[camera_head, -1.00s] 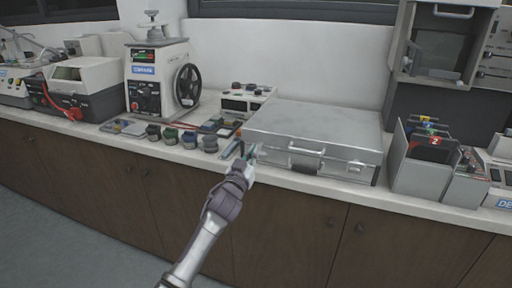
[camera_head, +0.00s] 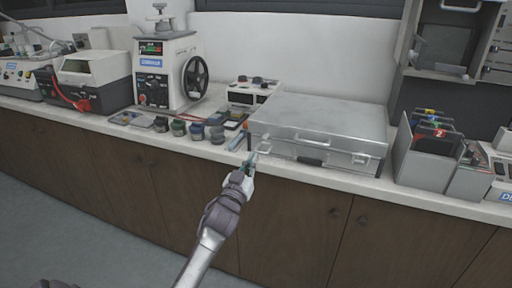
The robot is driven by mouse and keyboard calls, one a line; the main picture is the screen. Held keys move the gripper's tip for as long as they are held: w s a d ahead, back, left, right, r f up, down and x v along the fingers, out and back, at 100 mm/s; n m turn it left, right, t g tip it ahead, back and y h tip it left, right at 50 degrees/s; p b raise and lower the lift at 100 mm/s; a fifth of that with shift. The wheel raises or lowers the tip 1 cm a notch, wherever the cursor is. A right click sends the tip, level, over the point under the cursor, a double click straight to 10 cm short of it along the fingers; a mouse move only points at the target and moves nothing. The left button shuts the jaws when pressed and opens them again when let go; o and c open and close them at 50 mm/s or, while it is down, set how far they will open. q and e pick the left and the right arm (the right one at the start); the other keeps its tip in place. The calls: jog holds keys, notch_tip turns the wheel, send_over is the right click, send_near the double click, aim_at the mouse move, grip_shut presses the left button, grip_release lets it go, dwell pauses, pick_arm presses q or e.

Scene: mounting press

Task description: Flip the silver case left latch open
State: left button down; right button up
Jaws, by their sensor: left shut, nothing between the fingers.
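The silver case (camera_head: 325,117) lies flat with its lid down on the counter, its front face toward me. Its left latch (camera_head: 264,147) is a small metal part near the front left corner, too small to tell if it is flipped open. The right latch (camera_head: 361,160) shows near the front right corner. My left gripper (camera_head: 252,161) is shut and empty, just in front of and slightly below the left latch; I cannot tell whether it touches the case. My right gripper is not in view.
The counter (camera_head: 345,184) has a narrow free strip before the case. Several small round containers (camera_head: 197,131) stand left of it. A press with a handwheel (camera_head: 195,78) stands behind them. A grey holder with coloured folders (camera_head: 423,163) stands close to the case's right.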

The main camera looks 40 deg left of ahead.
pick_arm(q)
jog(key=shift+s+d+f, duration=0.25)
jog(key=shift+s+f, duration=0.6)
jog(key=shift+s, duration=0.2)
